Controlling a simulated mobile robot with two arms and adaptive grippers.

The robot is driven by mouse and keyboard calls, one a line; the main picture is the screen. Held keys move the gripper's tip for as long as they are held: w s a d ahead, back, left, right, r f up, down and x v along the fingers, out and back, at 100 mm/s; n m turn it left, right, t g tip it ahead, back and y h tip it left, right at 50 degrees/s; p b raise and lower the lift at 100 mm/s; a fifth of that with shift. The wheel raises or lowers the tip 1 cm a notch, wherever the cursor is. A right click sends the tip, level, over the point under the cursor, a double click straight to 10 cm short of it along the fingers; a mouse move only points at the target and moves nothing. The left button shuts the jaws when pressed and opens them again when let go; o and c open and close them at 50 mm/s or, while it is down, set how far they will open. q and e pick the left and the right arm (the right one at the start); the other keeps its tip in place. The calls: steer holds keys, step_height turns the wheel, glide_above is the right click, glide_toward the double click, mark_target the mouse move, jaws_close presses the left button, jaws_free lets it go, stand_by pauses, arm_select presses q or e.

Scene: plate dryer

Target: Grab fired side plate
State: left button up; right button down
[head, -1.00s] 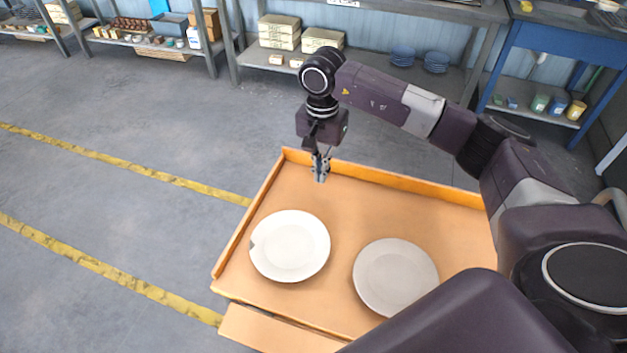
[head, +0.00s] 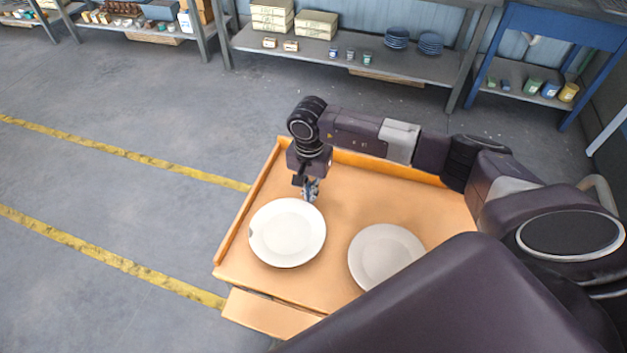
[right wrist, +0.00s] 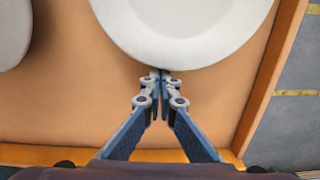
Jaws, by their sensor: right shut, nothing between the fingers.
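A white plate (head: 287,232) with a small dark mark on its left rim lies on the left part of an orange-brown tray (head: 350,186). A slightly greyer plate (head: 384,257) lies to its right, partly covered by my right arm. I cannot tell from looks which one is the fired side plate. My right gripper (head: 311,196) is shut and empty, pointing down at the white plate's far edge. In the right wrist view its fingertips (right wrist: 160,74) meet at the rim of the white plate (right wrist: 185,25); I cannot tell whether they touch it. The greyer plate (right wrist: 12,32) shows at the left.
The tray has raised walls at its left (head: 248,205) and far sides. Shelves (head: 440,68) with boxes, blue plates and small pots stand along the back. A blue table (head: 560,30) stands at the back right. Grey floor with yellow lines is clear at left.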

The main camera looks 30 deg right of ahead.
mark_target(302, 216)
steer(key=shift+a+f, duration=0.1)
steer(key=shift+s, duration=0.1)
steer(key=shift+s+a+b, duration=0.3)
steer(key=shift+s+a, duration=0.55)
steer(key=shift+a, duration=0.2)
steer(key=shift+s+a+b, duration=0.3)
steer(key=shift+s+a, duration=0.5)
steer(key=shift+a, duration=0.25)
